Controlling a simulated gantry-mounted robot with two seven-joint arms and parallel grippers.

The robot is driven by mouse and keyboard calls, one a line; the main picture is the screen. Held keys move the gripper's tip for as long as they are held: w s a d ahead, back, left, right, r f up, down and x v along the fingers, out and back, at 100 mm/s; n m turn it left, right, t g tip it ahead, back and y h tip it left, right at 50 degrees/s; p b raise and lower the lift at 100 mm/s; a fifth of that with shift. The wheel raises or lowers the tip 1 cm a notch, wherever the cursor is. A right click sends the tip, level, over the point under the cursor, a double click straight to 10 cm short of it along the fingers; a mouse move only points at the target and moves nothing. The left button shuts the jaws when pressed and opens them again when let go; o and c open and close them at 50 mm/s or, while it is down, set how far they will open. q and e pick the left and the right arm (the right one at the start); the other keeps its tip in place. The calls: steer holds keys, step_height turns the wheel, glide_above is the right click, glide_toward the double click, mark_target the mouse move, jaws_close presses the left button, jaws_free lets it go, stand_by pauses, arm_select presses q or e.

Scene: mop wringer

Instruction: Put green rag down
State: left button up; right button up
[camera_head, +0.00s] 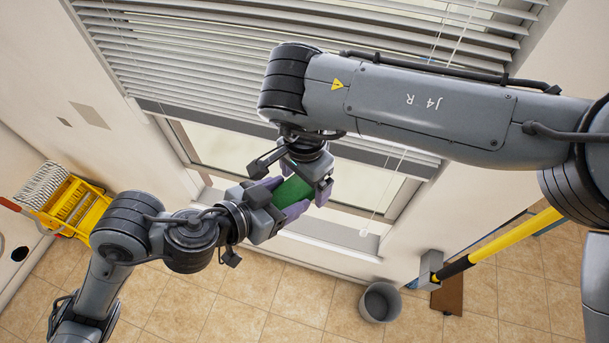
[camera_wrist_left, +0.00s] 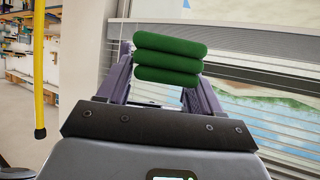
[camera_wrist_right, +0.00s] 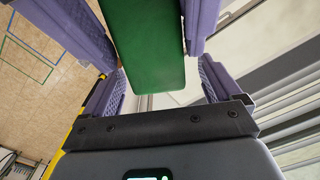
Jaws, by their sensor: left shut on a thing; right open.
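The green rag (camera_head: 292,191) is folded and held in the air in front of the window. My left gripper (camera_head: 282,200) is shut on it. In the left wrist view the rag (camera_wrist_left: 170,55) shows as a stack of rounded green folds at the purple fingertips. My right gripper (camera_head: 292,178) is open close above the rag, from the other side. In the right wrist view the rag (camera_wrist_right: 148,50) hangs between purple fingers, with a gap on the lower sides. Whether the right fingers touch it cannot be told.
A yellow mop wringer (camera_head: 75,207) with a mop head (camera_head: 42,185) stands at the left. A grey bin (camera_head: 380,303) is on the tiled floor. A yellow pole (camera_head: 515,235) slants at the right. Window blinds (camera_head: 190,62) hang close behind the grippers.

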steer(key=c, duration=0.9)
arm_select(q)
steer(key=o, duration=1.1)
arm_select(e)
steer(key=shift+c, duration=0.7)
